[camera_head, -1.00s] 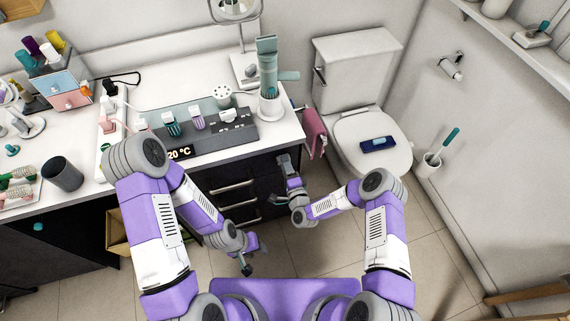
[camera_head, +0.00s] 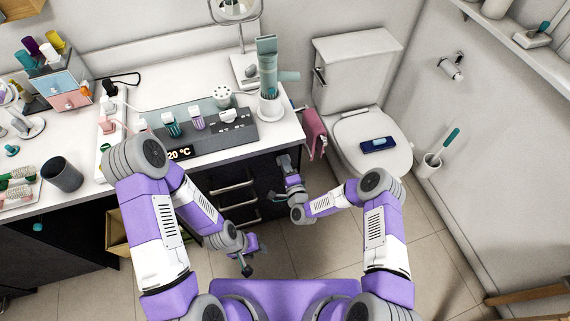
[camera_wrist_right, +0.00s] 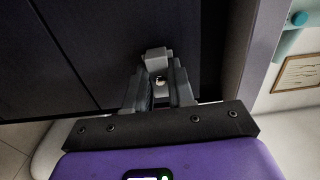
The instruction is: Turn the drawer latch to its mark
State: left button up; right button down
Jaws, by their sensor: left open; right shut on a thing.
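The drawer latch (camera_wrist_right: 156,56) is a small grey piece on the dark cabinet front (camera_wrist_right: 100,45) in the right wrist view. My right gripper (camera_wrist_right: 158,88) is shut on it, with one finger on each side. In the head view my right gripper (camera_head: 284,163) reaches the cabinet's right end, just under the counter edge, and hides the latch there. I cannot make out the mark in either view. My left gripper (camera_head: 248,262) is open and empty, low over the floor in front of the drawers.
Drawers with bar handles (camera_head: 232,187) lie left of my right gripper. The white counter (camera_head: 150,92) above holds a grey control panel (camera_head: 215,136) and other items. A pink towel (camera_head: 314,135) hangs close to the right, beside the toilet (camera_head: 355,130). Floor in front is clear.

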jog(key=shift+n, duration=0.3)
jog(key=shift+n+b, duration=3.3)
jog(key=shift+n, duration=5.2)
jog(key=c, duration=1)
grip_release()
jog(key=shift+o, duration=0.2)
